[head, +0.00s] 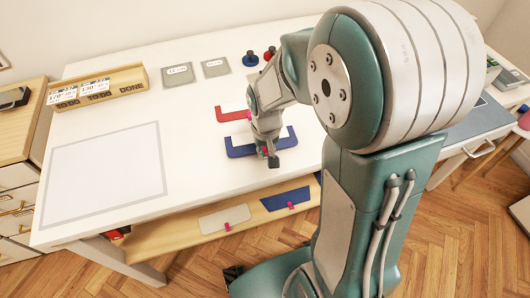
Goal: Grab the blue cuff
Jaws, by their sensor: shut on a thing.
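A blue cuff (239,151) lies on or just above the white table, with a white part along its upper edge. My gripper (270,158) points down over the middle of this piece and is shut on it. A small pink tab shows beside the fingers. The gripper hides the cuff's middle, and I cannot tell whether the cuff is lifted. Another blue piece (280,200) with a pink tab lies on the wooden shelf below the table front.
A red piece (229,115) lies just behind the blue one. A wooden rack (132,85) with cards, two grey labelled plates (178,75) and blue and red knobs (250,58) stand farther back. A white piece (223,219) lies on the shelf (180,251). A grey-outlined area (105,175) at left is empty.

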